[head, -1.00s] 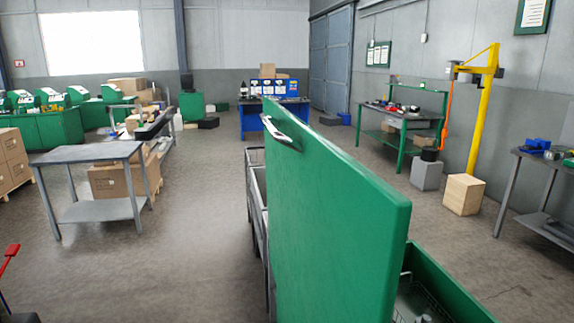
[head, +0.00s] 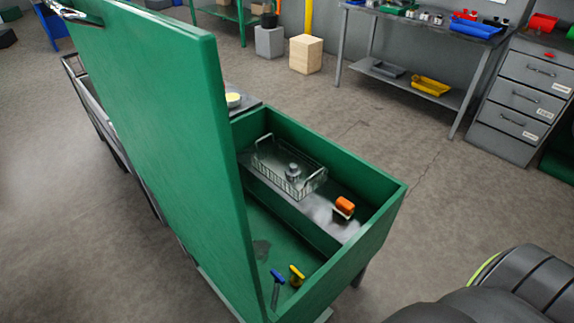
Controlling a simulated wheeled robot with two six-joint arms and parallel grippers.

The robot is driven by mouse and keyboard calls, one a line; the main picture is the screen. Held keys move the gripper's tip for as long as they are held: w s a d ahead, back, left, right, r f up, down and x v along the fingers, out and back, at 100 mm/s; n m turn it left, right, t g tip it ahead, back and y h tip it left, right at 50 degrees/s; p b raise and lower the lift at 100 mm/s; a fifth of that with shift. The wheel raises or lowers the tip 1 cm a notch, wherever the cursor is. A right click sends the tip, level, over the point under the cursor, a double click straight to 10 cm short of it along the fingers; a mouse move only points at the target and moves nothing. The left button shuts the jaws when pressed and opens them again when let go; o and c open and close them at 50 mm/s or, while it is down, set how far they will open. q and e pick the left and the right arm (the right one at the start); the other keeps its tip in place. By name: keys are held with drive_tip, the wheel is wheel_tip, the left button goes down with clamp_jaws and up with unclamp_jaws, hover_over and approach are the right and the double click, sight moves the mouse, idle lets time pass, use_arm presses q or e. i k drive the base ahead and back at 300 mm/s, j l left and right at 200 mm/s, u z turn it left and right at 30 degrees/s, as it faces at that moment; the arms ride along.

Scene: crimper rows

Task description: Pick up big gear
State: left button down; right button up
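A grey round metal part (head: 292,172) sits in a wire basket (head: 312,184) inside the open green bin (head: 385,222). It looks like a gear, but it is too small to tell for sure, and I cannot tell whether it is the big gear. The basket stands on a grey ledge (head: 268,183) in the bin. Neither of my grippers shows in the head view. A dark rounded part at the lower right appears to be mine.
The bin's raised green lid (head: 165,120) hides its left side. An orange-headed brush (head: 344,206) lies on the ledge. Blue-handled (head: 277,280) and yellow-handled (head: 297,275) tools are low in the bin. A bench (head: 430,45) and drawer cabinet (head: 525,98) stand behind. Floor right of the bin is clear.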

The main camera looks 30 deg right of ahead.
sight(293, 172)
drive_tip(key=l, duration=1.35)
drive_tip(key=i+u, duration=0.05)
drive_tip(key=i, duration=0.05)
